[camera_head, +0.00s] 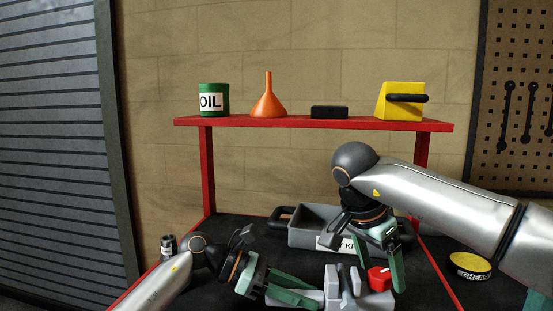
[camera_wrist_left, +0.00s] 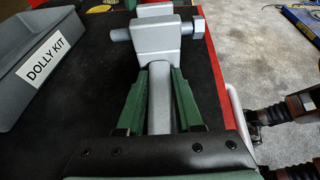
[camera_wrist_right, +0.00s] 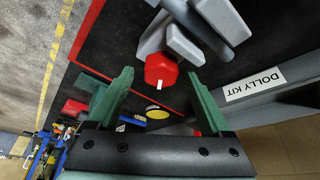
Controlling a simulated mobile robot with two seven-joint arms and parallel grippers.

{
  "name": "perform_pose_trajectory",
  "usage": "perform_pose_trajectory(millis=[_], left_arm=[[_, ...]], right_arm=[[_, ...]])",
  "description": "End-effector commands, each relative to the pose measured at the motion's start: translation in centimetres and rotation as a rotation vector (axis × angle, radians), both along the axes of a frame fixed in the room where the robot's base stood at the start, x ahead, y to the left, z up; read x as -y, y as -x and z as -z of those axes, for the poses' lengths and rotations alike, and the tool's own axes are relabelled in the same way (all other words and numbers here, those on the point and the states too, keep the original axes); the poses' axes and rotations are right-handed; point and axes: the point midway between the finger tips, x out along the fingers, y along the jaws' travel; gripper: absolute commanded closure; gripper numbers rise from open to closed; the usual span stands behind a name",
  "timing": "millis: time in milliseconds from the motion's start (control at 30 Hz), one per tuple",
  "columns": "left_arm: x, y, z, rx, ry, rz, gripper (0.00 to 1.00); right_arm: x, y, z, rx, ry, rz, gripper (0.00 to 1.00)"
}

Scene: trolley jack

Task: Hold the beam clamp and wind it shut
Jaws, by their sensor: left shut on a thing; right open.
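The beam clamp (camera_head: 332,285) is grey, with upright jaws on a crosswise screw, low on the dark trolley top. A red knob (camera_head: 377,279) with a white mark sits at its right end; it also shows in the right wrist view (camera_wrist_right: 160,68). My left gripper (camera_head: 292,290) is shut on the clamp's grey bar (camera_wrist_left: 160,98), which runs between its green fingers in the left wrist view. My right gripper (camera_head: 379,265) is open above the clamp, its fingertips on either side of the red knob.
A grey tray labelled DOLLY KIT (camera_head: 308,236) stands behind the clamp. A yellow-topped grease tin (camera_head: 470,265) is at the right, a small dark can (camera_head: 168,245) at the left. A red shelf (camera_head: 300,123) above holds several items, including an orange funnel (camera_head: 268,101).

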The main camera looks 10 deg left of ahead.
Motion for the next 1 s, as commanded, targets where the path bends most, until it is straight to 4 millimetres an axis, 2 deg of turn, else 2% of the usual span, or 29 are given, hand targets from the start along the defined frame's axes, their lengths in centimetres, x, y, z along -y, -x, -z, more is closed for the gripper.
perform_pose_trajectory(millis=[500, 633, 800, 1000], left_arm=[[0.0, 0.0, 0.0, -0.001, 0.0, 0.002, 1.0], [0.0, 0.0, 0.0, 0.0, 0.0, 0.001, 1.0], [0.0, 0.0, 0.0, 0.001, 0.001, 0.001, 1.0], [0.0, 0.0, 0.0, 0.0, 0.001, 0.0, 1.0]], right_arm=[[-3.2, 2.6, -9.6, 0.004, 0.0, -0.011, 0.17], [-3.8, 3.1, -11.5, 0.003, -0.001, -0.011, 0.17], [-6.9, 1.6, -10.5, 0.018, -0.218, -0.087, 0.17], [-10.8, 0.6, -10.9, 0.041, -0.467, -0.146, 0.17]])
